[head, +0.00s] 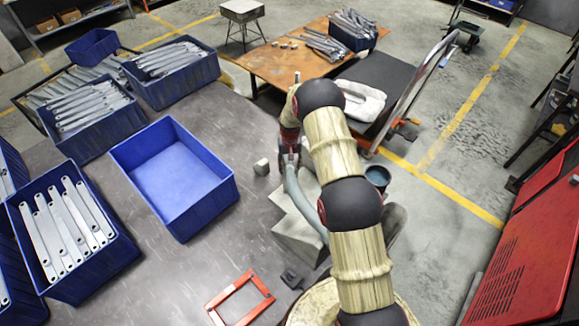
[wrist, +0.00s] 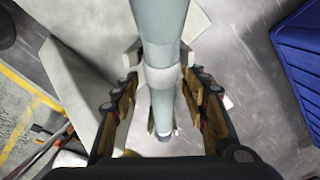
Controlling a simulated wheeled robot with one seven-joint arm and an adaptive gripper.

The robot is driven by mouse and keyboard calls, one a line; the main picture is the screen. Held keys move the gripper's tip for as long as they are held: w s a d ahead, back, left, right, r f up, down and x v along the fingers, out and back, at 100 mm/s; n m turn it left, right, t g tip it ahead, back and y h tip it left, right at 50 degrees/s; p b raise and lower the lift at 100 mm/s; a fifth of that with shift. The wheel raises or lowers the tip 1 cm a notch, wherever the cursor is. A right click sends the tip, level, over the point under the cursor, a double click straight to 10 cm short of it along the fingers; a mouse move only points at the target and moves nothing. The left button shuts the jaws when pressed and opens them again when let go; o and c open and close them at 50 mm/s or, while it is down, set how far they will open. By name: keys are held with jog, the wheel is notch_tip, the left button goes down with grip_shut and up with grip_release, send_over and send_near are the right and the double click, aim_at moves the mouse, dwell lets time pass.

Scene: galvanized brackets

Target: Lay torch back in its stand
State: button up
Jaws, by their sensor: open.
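The torch (wrist: 160,30) is a grey-green tube with a paler collar and a narrow end, seen from close in the wrist view. In the head view its curved grey-green body (head: 299,190) shows beside my arm. My gripper (wrist: 160,84) is open, with one finger on each side of the torch and a visible gap to each. In the head view my gripper (head: 289,150) is partly hidden by my arm. Pale pieces (wrist: 133,54) beside the torch look like its stand. I cannot tell whether the torch rests fully in them.
An empty blue crate (head: 178,175) stands left of my gripper, with a small pale block (head: 261,167) between. Pale angled plates (head: 297,229) lie below the torch. A red frame (head: 240,298) lies on the table near the front. A dark bucket (head: 377,177) is at right.

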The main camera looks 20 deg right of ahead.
notch_tip(320, 180, up, 12)
dwell(0.6)
dwell(0.5)
jog(key=shift+g, duration=0.6)
jog(key=s, duration=0.1)
jog(key=s+f, duration=0.1)
jog(key=s, duration=0.1)
jog(key=s+a+f, duration=0.1)
jog(key=s, duration=0.1)
jog(key=s+a+r+n+t+b, duration=0.1)
jog(key=s+a+r+b, duration=0.3)
jog(key=s+r, duration=0.4)
jog(key=s+a+r+n+t+b, duration=0.1)
jog(key=s+a+r+t+b, duration=0.2)
jog(key=s+r, duration=0.6)
jog(key=s+a+r+n+t+b, duration=0.1)
jog(key=s+a+r+b, duration=0.5)
jog(key=s, duration=1.3)
notch_tip(320, 180, up, 2)
jog(key=shift+a+r+n+t, duration=0.2)
jog(key=shift+n+t, duration=0.2)
jog(key=shift+t, duration=0.5)
